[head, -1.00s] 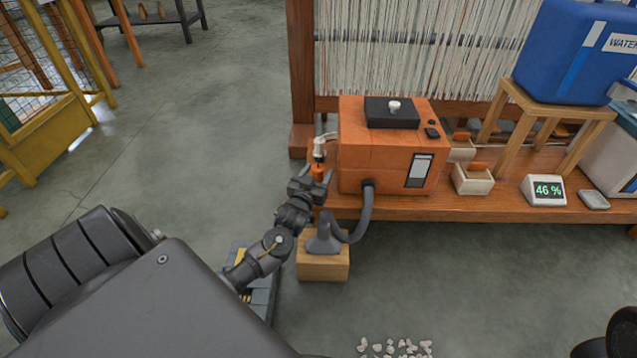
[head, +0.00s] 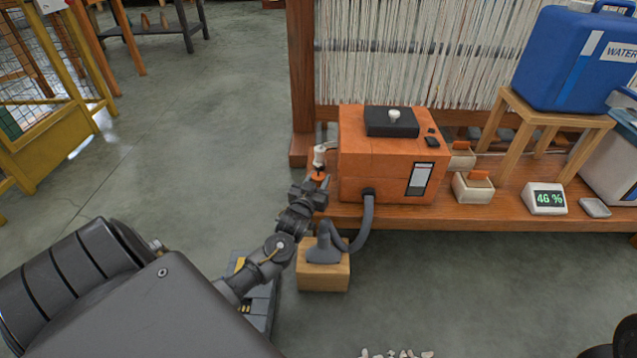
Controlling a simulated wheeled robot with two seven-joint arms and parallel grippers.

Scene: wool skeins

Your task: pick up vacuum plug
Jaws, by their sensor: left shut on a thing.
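The vacuum plug (head: 319,158) has a white upper part and an orange lower part. It stands upright at the left side of the orange vacuum box (head: 375,160), with a pale cord near its top. My left gripper (head: 317,182) reaches it from below and in front, shut on its orange lower part. The fingers hide some of the plug's lower end. I cannot tell whether the plug is clear of the wooden bench. My right gripper is not in view.
A grey hose runs from the box to a nozzle (head: 323,247) on a wooden block (head: 323,277), close right of my left forearm. Small card boxes (head: 473,188) and a 46 % display (head: 544,198) stand on the bench (head: 480,212). A loom rises behind.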

